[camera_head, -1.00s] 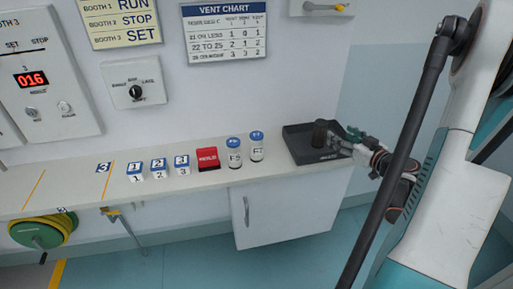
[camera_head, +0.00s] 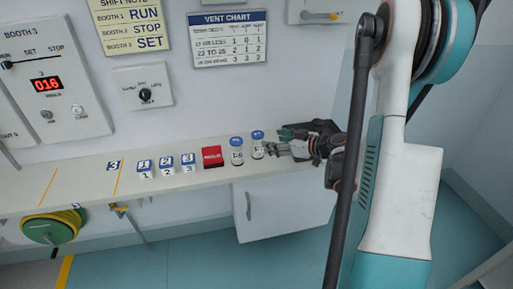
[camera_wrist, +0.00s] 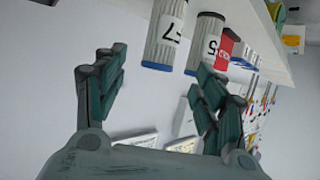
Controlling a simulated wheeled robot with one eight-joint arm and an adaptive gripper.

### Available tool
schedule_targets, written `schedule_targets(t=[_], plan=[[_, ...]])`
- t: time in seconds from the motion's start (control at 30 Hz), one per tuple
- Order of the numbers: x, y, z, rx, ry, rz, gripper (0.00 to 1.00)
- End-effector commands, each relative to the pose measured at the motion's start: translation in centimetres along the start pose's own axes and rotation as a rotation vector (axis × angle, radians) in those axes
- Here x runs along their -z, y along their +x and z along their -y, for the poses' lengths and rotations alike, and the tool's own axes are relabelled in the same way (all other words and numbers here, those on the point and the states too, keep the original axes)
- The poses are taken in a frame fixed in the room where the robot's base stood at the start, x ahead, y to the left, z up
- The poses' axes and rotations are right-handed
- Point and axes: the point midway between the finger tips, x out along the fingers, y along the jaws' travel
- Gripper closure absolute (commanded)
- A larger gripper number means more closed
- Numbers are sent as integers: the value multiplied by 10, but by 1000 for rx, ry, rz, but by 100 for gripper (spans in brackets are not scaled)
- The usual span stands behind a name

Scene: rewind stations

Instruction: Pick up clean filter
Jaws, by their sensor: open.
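Two white ribbed filters with blue caps stand on the shelf, a left filter (camera_head: 237,152) and a right filter (camera_head: 257,146). In the wrist view the filter marked 7 (camera_wrist: 165,38) lies ahead of the gap between my fingers, and the filter marked 5 (camera_wrist: 206,42) is beyond my right finger. My gripper (camera_head: 282,143) is open and empty, just right of the right filter. Its two fingers (camera_wrist: 157,75) are spread in the wrist view. In the head view I cannot tell whether the fingertips touch the right filter.
A red block (camera_head: 212,157) and several numbered white-and-blue blocks (camera_head: 167,166) stand left of the filters on the narrow shelf (camera_head: 80,188). A cabinet (camera_head: 285,208) hangs below.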

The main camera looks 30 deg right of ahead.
Motion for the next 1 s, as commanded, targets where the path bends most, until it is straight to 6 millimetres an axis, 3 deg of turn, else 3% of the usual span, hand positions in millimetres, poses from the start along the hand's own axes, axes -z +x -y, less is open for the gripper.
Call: schedule_targets(t=[0.1, 0.47, 0.73, 1.0], plan=[[-1, 20, 0, 2, -1, -1, 36], [4, 42, 1, 1, 0, -1, 36], [12, 79, 1, 0, -1, -1, 36], [14, 84, 0, -1, 1, -1, 36]])
